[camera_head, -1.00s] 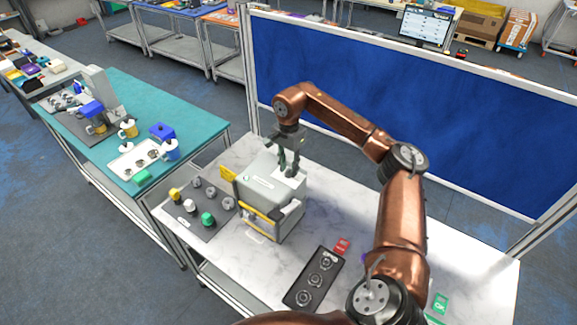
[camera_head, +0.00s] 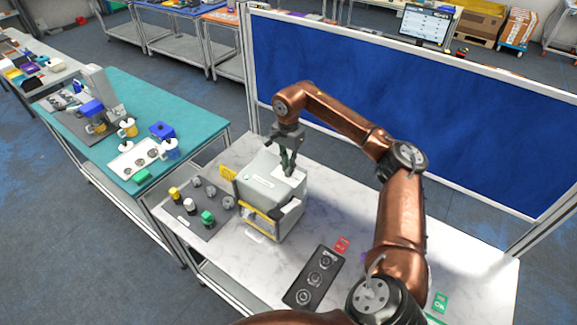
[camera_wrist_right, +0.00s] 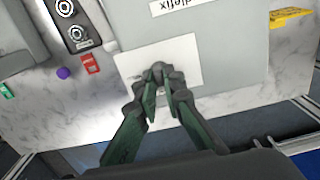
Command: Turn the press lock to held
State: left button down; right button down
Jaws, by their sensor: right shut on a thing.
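The press (camera_head: 268,183) is a pale grey box with a yellow-edged front, standing on the marble-topped table. A white plate (camera_wrist_right: 185,62) lies on its top, with a small dark grey lock knob (camera_wrist_right: 158,68) on it. My right gripper (camera_head: 288,170) points down onto the top of the press. In the right wrist view its fingertips (camera_wrist_right: 160,80) are closed around the knob, which they partly hide. I cannot read the lock's position or any marking for held. My left gripper is not in view.
A grey mat (camera_head: 190,222) with several coloured knobs lies left of the press. A black tray (camera_head: 315,277) with round fixtures and a red card (camera_head: 342,244) are in front right. A blue partition (camera_head: 400,120) stands behind.

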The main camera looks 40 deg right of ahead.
jog(key=shift+m, duration=0.4)
jog(key=m, duration=0.4)
jog(key=shift+d+m, duration=0.1)
jog(key=shift+m, duration=0.2)
jog(key=m, duration=0.5)
jog(key=shift+m, duration=0.3)
jog(key=m, duration=0.3)
jog(key=shift+m, duration=1.9)
jog(key=c, duration=2)
grip_release()
jog(key=shift+c, duration=0.2)
notch_tip(320, 180, up, 12)
